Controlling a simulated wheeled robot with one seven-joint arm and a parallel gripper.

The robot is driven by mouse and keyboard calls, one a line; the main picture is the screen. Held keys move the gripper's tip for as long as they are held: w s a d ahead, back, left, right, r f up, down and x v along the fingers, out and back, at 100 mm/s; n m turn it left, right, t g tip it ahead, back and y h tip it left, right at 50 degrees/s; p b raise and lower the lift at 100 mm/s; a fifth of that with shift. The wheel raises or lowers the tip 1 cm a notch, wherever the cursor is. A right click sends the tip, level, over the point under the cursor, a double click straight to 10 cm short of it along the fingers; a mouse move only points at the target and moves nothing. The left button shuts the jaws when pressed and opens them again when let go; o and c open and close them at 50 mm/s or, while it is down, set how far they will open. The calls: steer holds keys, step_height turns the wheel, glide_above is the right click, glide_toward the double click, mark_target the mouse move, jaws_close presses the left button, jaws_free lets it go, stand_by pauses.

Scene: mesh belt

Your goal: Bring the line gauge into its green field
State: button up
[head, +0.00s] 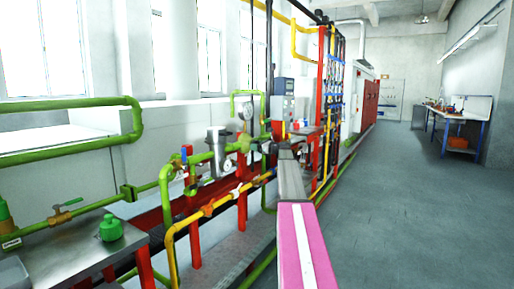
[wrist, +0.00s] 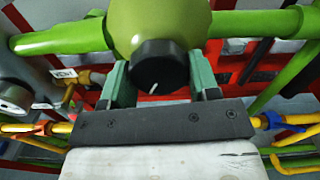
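In the wrist view my gripper (wrist: 160,82) has its two teal fingers on either side of a black knob (wrist: 160,67) with a white mark. The knob sits on a rounded green body (wrist: 158,20) in a green pipe. I cannot tell whether the fingers press on the knob. In the head view a round pale gauge (head: 246,109) stands on the green piping, and a smaller one (head: 228,164) is lower left. I cannot tell which is the line gauge; no needle or green field is readable. The gripper is not clear in the head view.
Green pipe (wrist: 60,38) runs on both sides of the knob body. A yellow pipe (wrist: 290,119) with a blue fitting lies below. A VENT label (wrist: 64,74) is at left. Open floor (head: 400,200) lies right of the pipe rack; a blue-legged table (head: 459,115) stands farther back.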

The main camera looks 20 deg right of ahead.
steer(key=shift+n, duration=0.3)
steer(key=shift+c, duration=0.4)
steer(key=n, duration=0.3)
steer(key=shift+d+n, duration=0.1)
steer(key=shift+n, duration=1.9)
steer(key=o, duration=0.9)
steer(key=shift+d, duration=0.1)
steer(key=v, duration=1)
steer(key=shift+s+d, duration=0.2)
steer(key=shift+s, duration=0.1)
